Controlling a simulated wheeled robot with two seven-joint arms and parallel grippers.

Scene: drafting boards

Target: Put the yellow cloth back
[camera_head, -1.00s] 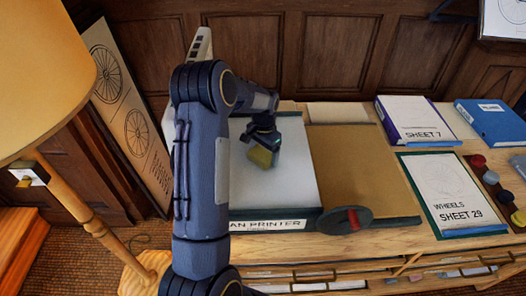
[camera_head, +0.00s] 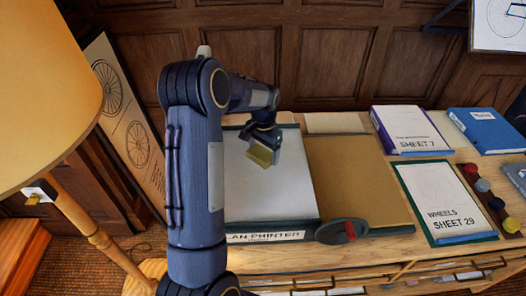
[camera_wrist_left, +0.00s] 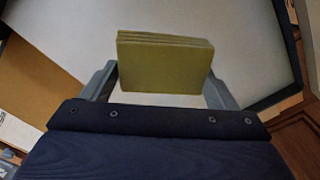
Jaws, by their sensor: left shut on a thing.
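The yellow cloth (camera_head: 260,155) is a small folded block, held between the fingers of my left gripper (camera_head: 266,146). In the left wrist view the cloth (camera_wrist_left: 165,62) shows its folded layers between the two grey fingers (camera_wrist_left: 160,85). Gripper and cloth are over the white bed of the plan printer (camera_head: 268,192); I cannot tell if the cloth touches the surface. My right gripper is not in view.
A green-edged board marked Wheels Sheet 29 (camera_head: 445,200), a Sheet 7 binder (camera_head: 408,130) and a blue binder (camera_head: 487,130) lie to the right. A brown board (camera_head: 355,185) and a dark wheel with red handle (camera_head: 342,231) adjoin the printer. A lamp (camera_head: 50,80) stands left.

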